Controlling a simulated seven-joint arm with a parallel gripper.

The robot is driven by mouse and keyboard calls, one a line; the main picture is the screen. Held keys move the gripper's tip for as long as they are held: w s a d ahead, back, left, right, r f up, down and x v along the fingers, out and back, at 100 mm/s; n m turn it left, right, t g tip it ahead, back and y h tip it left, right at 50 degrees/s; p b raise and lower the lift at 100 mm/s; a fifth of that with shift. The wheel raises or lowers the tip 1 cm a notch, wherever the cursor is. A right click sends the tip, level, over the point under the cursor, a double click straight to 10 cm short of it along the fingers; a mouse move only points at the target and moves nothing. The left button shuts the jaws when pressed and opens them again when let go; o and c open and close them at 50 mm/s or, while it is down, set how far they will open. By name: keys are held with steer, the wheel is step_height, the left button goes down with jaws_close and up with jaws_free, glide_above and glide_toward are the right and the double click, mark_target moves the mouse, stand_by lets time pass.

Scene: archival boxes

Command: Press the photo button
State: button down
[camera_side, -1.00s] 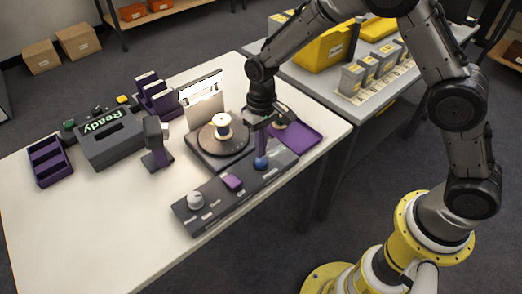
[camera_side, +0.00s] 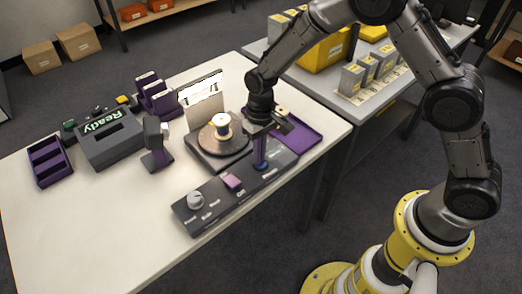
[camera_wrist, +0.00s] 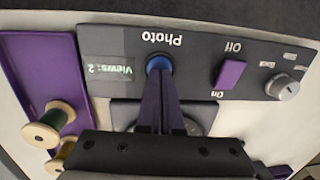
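The blue photo button (camera_wrist: 158,63) sits on the dark control panel (camera_wrist: 200,45), beside the printed word "Photo". A small display (camera_wrist: 114,69) on the panel reads "Views: 2". My gripper (camera_wrist: 159,76) has its purple fingers together, with the tips at the button and apparently touching it. In the side view my gripper (camera_side: 260,164) points straight down at the button end of the panel (camera_side: 214,210). The fingers hide most of the button there, so how far it is pressed cannot be told.
A purple On/Off switch (camera_wrist: 230,74) and a knob (camera_wrist: 283,87) share the panel. Behind it, a turntable (camera_side: 203,139) carries a spool (camera_side: 221,121). A purple tray (camera_side: 309,138) with spools lies to the right. A grey "Ready" box (camera_side: 93,152) stands left.

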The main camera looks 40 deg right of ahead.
steer(key=shift+s+d+f, duration=0.1)
steer(key=shift+s+f, duration=0.3)
steer(key=shift+f, duration=0.15)
step_height(320, 180, up, 15)
steer(key=w, duration=0.2)
steer(key=shift+d, duration=0.45)
